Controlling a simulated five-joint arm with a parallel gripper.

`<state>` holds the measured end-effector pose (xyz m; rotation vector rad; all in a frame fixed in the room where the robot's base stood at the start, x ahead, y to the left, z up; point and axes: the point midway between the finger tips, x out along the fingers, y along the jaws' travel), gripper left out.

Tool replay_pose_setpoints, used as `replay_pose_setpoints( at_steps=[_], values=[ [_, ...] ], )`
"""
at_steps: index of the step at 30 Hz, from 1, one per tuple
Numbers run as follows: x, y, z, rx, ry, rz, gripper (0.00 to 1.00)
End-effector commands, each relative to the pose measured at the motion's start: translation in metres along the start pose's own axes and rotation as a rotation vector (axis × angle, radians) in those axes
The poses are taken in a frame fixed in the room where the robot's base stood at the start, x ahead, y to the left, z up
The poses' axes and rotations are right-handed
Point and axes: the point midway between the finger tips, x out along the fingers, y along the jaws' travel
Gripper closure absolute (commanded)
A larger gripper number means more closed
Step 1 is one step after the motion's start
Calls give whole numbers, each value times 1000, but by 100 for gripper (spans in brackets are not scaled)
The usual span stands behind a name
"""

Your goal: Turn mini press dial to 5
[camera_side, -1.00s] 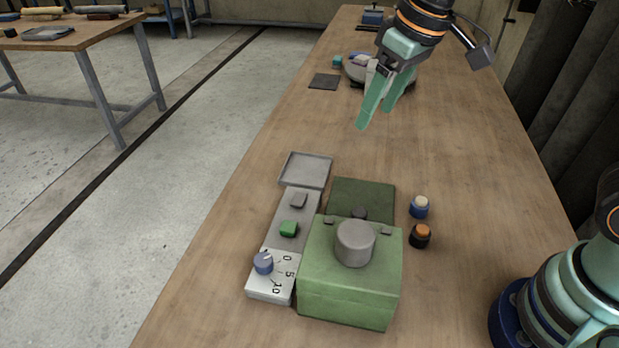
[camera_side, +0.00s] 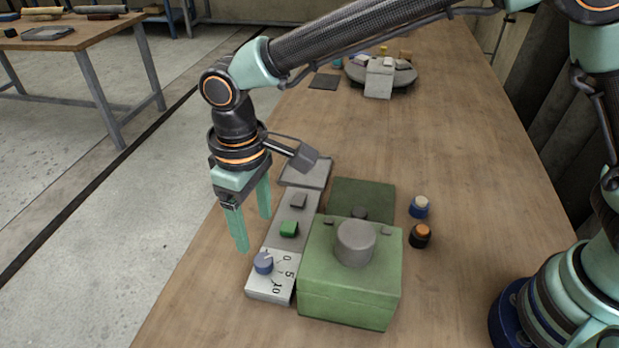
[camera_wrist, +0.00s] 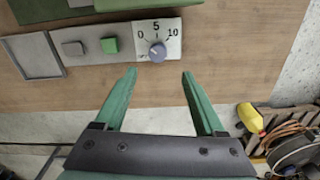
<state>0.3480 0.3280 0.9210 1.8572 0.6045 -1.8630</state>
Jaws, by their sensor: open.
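The blue-grey dial (camera_side: 263,262) sits on a pale panel marked 0, 5 and 10 (camera_side: 271,284), left of the green mini press (camera_side: 350,280). In the wrist view the dial (camera_wrist: 158,51) stands just beyond my fingertips, roughly centred between them. A light mark on the dial seems to lie on the 0 side, but it is too small to read exactly. My gripper (camera_side: 254,232) is open and empty, fingers pointing down, near the panel's left edge and apart from the dial. It also shows in the wrist view (camera_wrist: 160,74).
A green button (camera_side: 289,228), a grey button (camera_side: 299,200) and a shallow grey tray (camera_side: 306,170) line up behind the dial. Two small round pieces, blue (camera_side: 420,207) and orange-topped (camera_side: 420,236), stand right of the press. The table's left edge is close to my gripper.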

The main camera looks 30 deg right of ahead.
Motion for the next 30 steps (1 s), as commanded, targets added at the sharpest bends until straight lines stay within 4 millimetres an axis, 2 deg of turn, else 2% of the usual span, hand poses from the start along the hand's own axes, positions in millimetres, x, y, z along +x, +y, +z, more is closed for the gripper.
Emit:
replay_pose_setpoints(
  at_steps=[6, 12, 18, 28, 29, 30],
  values=[
    [45, 2, 1, 1, -6, 1, 28],
    [77, 3, 1, 1, -5, 1, 28],
    [94, 4, 0, 1, -2, 0, 28],
    [97, 4, 0, 1, 0, 0, 28],
    [96, 4, 0, 1, 0, 0, 36],
    [96, 4, 0, 1, 0, 0, 51]
  ],
)
